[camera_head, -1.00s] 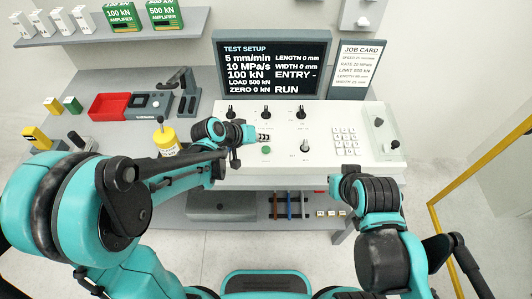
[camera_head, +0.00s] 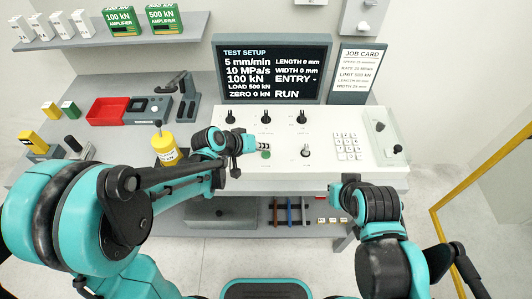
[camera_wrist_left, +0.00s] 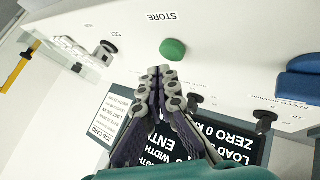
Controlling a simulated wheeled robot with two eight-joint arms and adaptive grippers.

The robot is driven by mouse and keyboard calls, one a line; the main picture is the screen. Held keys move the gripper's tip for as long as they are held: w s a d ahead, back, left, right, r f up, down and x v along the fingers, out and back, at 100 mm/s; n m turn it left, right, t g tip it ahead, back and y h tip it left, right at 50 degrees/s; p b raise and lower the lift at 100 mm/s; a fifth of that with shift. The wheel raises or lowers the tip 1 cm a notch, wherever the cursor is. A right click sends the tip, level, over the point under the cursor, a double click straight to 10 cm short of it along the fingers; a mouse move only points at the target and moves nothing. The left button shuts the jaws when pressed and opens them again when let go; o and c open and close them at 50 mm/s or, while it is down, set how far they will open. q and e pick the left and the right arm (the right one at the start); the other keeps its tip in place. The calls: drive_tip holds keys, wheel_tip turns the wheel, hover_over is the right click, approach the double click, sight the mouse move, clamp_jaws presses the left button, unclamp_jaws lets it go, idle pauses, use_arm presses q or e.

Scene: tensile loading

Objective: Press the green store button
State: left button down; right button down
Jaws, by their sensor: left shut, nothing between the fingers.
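The green store button (camera_head: 266,155) sits on the front of the white control panel (camera_head: 230,178). In the left wrist view the green button (camera_wrist_left: 172,49) stands out beside the printed word STORE. My left gripper (camera_head: 262,145) is shut and empty, its tips just behind the button in the head view. In the left wrist view the shut fingertips (camera_wrist_left: 159,70) lie just below the button with a small gap in the picture; I cannot tell their height above the panel. My right gripper (camera_head: 336,190) is near the panel's front right edge; its fingers are not clear.
Black knobs (camera_head: 266,117) and a white keypad (camera_head: 347,147) share the panel. The test setup screen (camera_head: 272,70) and job card (camera_head: 358,71) stand behind it. A yellow bottle (camera_head: 165,149) stands left of my left wrist. A red tray (camera_head: 107,110) lies further left.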

sight(264, 155)
use_arm(q)
drive_tip(key=shift+f, duration=0.1)
idle(0.6)
drive_tip(key=shift+f+b, duration=0.35)
drive_tip(key=shift+b, duration=0.1)
drive_tip(key=shift+f+b, duration=0.5)
idle(0.5)
drive_tip(key=shift+r, duration=0.15)
drive_tip(key=shift+r+p, duration=0.75)
drive_tip(key=shift+r, duration=0.1)
wheel_tip(264, 155, up, 5)
drive_tip(key=p, duration=0.4)
idle(0.8)
